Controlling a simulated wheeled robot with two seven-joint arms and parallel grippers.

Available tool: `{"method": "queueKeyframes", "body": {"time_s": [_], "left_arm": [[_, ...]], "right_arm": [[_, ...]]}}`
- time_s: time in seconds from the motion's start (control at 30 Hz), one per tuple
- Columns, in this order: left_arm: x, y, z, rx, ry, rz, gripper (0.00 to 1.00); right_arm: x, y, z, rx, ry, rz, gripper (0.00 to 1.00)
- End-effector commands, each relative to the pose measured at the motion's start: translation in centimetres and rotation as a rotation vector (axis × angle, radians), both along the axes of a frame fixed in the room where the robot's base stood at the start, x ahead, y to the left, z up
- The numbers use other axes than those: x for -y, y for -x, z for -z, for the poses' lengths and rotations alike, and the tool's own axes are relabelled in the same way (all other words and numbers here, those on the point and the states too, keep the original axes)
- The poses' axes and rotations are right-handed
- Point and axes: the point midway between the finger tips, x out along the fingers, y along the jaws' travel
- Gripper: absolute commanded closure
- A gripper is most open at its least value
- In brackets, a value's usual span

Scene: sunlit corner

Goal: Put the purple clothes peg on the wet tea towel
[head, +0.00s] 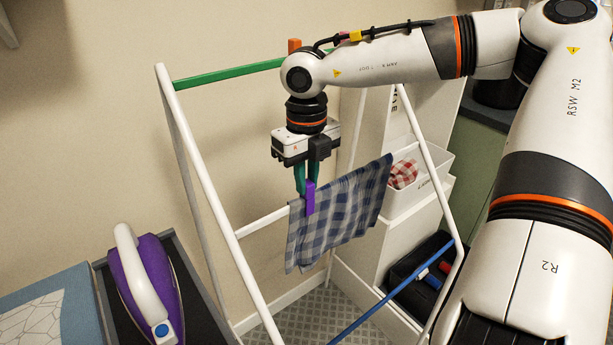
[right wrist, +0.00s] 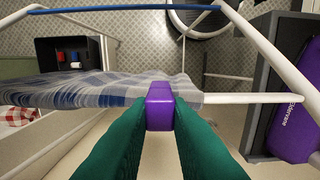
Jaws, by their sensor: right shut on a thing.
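The purple clothes peg (head: 310,197) is between the green fingers of my right gripper (head: 306,180), which is shut on it. The peg hangs upright at the top edge of the blue and grey checked tea towel (head: 338,217), near its left end, and overlaps the cloth in the head view. In the right wrist view the peg (right wrist: 160,106) sits at the towel's edge (right wrist: 110,92), over the line of the white rail. Whether its jaws are around the cloth is hidden. The towel hangs over a white rail of the drying rack (head: 265,221). My left gripper is out of view.
A purple and white iron (head: 146,285) stands on a dark surface at lower left. A white bin (head: 425,185) with a red checked cloth (head: 403,174) is at right. A dark box (head: 415,285) stands below. The rack has a green bar (head: 228,74) and a blue bar (head: 385,302).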

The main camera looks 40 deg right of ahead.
Motion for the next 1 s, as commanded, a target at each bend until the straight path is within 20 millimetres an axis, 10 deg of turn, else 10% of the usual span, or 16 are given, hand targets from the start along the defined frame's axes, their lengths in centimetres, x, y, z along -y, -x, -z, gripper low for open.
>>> {"method": "queueKeyframes", "body": {"time_s": [0.3,0.47,1.0], "left_arm": [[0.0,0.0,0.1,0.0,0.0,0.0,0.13],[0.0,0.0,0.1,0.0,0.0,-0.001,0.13],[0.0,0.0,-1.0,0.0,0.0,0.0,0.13]], "right_arm": [[0.0,0.0,0.1,0.0,0.0,0.0,0.94],[0.0,0.0,0.1,0.0,0.0,0.0,0.57],[0.0,0.0,-1.9,0.001,0.0,0.001,0.57]]}}
